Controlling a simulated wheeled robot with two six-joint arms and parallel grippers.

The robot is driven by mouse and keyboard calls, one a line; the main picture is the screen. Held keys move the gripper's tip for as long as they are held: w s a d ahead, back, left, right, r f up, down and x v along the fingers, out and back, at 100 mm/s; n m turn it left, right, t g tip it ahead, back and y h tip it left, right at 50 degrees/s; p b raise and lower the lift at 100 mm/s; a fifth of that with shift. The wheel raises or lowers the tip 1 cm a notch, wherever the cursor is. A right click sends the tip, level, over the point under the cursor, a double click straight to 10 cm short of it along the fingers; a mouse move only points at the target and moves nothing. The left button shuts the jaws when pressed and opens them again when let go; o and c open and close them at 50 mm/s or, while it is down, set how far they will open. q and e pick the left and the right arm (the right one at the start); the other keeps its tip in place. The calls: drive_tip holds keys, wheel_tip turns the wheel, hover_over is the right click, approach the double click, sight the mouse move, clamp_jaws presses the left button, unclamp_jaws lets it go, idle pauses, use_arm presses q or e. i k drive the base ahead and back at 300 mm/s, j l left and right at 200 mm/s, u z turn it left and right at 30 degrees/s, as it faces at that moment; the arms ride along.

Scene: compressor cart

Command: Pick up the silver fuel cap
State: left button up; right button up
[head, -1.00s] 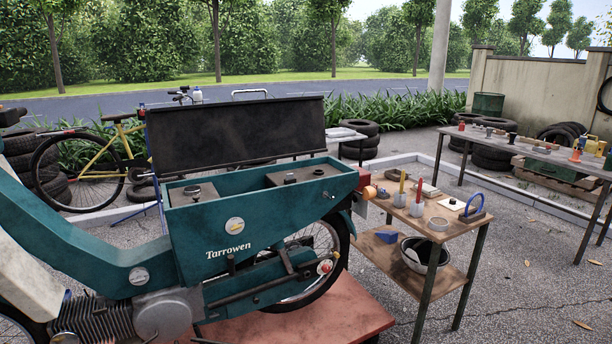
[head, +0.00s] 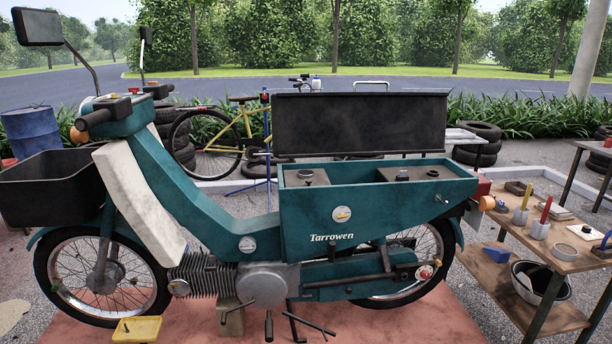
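A small round silvery piece, which looks like the fuel cap (head: 306,174), sits at the left end of the open top compartment of the teal moped (head: 350,212). I cannot tell whether it is seated on a filler neck. A smaller dark round piece (head: 433,172) sits at the right end of the same compartment. The black lid or seat (head: 360,124) stands raised behind the compartment. Neither of my grippers is in view.
The moped stands on a reddish platform (head: 400,318). A wooden cart (head: 560,240) with tools and cups is close at its right. A yellow tray (head: 137,329) lies low at the front left. A bicycle (head: 225,138) and tyres (head: 478,133) are behind.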

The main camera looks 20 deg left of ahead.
sight(305, 174)
drive_tip(key=i+l+u, duration=0.15)
drive_tip(key=i+l, duration=0.15)
drive_tip(key=i, duration=0.3)
drive_tip(key=i+l+u, duration=0.15)
drive_tip(key=i+l, duration=0.25)
drive_tip(key=i, duration=0.15)
